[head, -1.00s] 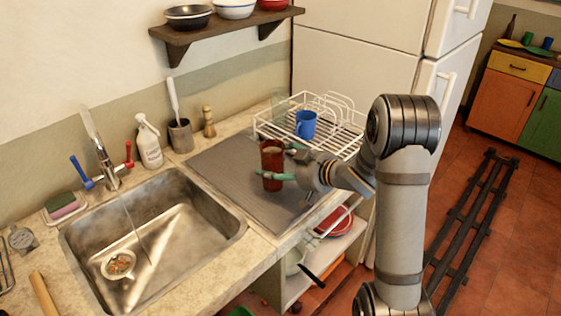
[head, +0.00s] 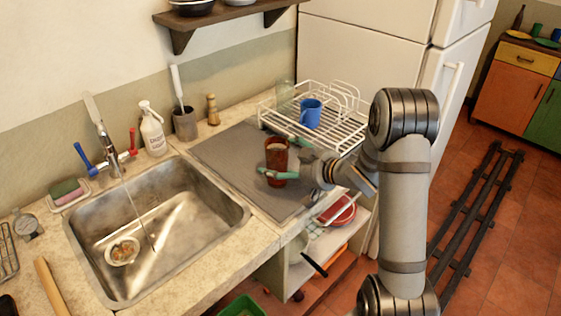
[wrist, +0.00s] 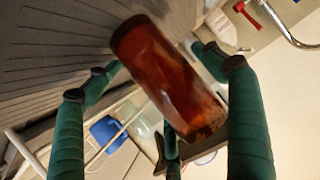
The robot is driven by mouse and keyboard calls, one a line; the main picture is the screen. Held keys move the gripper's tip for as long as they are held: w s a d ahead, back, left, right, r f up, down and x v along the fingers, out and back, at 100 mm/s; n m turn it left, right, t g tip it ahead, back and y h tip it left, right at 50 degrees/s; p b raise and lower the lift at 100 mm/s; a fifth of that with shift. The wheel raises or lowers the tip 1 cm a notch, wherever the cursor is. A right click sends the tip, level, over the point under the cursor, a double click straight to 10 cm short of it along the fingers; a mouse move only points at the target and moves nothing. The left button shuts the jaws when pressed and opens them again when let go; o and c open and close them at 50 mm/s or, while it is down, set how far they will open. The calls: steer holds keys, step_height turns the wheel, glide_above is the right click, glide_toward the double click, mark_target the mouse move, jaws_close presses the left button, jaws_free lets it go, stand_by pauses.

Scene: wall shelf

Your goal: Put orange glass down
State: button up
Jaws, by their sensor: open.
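The orange glass (head: 276,158) is a reddish-brown translucent tumbler. It stands upright on the grey ribbed drying mat (head: 228,158), right of the sink. In the wrist view the glass (wrist: 170,80) appears tilted across the picture, with one end by the ribbed mat. My gripper (head: 272,157) has green fingers on both sides of the glass. In the wrist view the fingers of my gripper (wrist: 165,75) are spread, with gaps showing beside the glass. The gripper is open around it.
A white wire dish rack (head: 330,138) with a blue mug (head: 310,113) and a clear glass (head: 285,95) stands behind the mat. The steel sink (head: 160,225) lies left, with its tap running. The mat left of the glass is clear.

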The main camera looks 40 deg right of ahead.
mark_target(288, 154)
steer(key=shift+s+r, duration=0.15)
steer(key=shift+r, duration=0.1)
steer(key=v, duration=1.1)
steer(key=shift+s+p, duration=0.35)
steer(key=shift+w, duration=0.1)
steer(key=x, duration=0.4)
steer(key=b+x, duration=0.1)
steer(key=x, duration=0.7)
steer(key=shift+w+f, duration=0.1)
steer(key=shift+f, duration=0.3)
step_height(288, 154, up, 3)
steer(key=shift+f+p, duration=0.1)
steer(key=shift+p, duration=0.3)
steer(key=shift+r, duration=0.5)
